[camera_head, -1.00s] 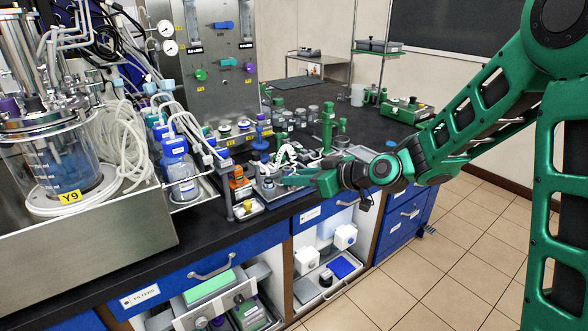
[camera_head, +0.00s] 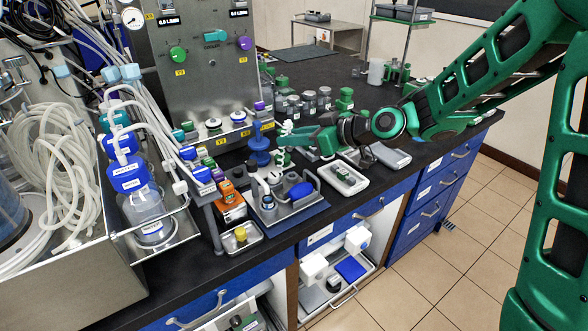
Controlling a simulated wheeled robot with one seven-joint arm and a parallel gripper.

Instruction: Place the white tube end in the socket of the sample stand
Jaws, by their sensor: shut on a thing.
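My gripper (camera_head: 292,137) is at the end of the green arm, above the bench behind the sample stand. It is shut on a small pale piece at its fingertips, which looks like the white tube end (camera_head: 285,128); the fingers hide part of it. The sample stand (camera_head: 268,212) looks to be the grey metal holder on a dark blue mat near the bench's front edge. It carries white and dark round parts and a blue part. The gripper is apart from it. I cannot make out which opening is the socket.
A small tray with a yellow-topped piece (camera_head: 240,235) and an orange block (camera_head: 229,196) stand left of the holder. A blue knobbed post (camera_head: 259,150) rises close behind it. A white tray (camera_head: 343,181) lies to the right. Bottles and tubing (camera_head: 140,195) crowd the left.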

